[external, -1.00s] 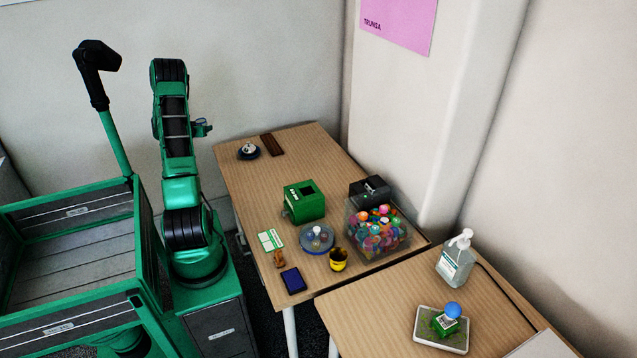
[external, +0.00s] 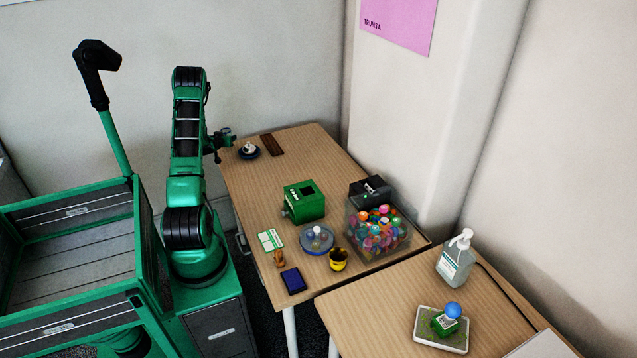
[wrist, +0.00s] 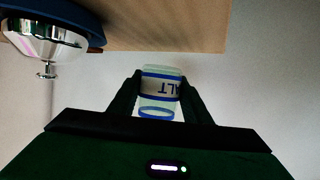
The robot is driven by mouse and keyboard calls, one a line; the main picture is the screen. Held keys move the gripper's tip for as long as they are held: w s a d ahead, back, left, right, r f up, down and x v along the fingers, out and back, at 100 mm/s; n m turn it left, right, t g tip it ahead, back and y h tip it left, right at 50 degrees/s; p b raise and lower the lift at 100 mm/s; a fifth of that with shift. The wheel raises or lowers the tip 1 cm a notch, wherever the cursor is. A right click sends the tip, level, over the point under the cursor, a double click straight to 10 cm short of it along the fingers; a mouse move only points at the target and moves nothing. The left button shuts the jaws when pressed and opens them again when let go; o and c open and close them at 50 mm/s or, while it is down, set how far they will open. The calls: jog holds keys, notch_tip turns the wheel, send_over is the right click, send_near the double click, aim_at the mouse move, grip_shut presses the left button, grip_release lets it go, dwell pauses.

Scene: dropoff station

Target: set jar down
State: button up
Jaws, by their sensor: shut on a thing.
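In the wrist view, the jar (wrist: 160,90) is small and clear with blue bands and a pale label on which "ALT" reads upside down. My gripper (wrist: 158,80) is shut on it, one dark finger on each side. In the external view, my gripper (external: 222,145) is at the far left edge of the wooden table (external: 240,185), by the blue-based item; the jar is too small to make out there. In the wrist view the table surface (wrist: 165,25) lies across the top, apart from the jar.
A shiny domed item on a blue base (wrist: 50,35) is close by, also in the external view (external: 249,151). A brown board (external: 272,145) lies beside it.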

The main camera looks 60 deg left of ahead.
jog(key=shift+f, duration=1.65)
jog(key=shift+f, duration=0.15)
jog(key=o, duration=1.2)
jog(key=shift+c, duration=0.2)
jog(key=v, duration=1.2)
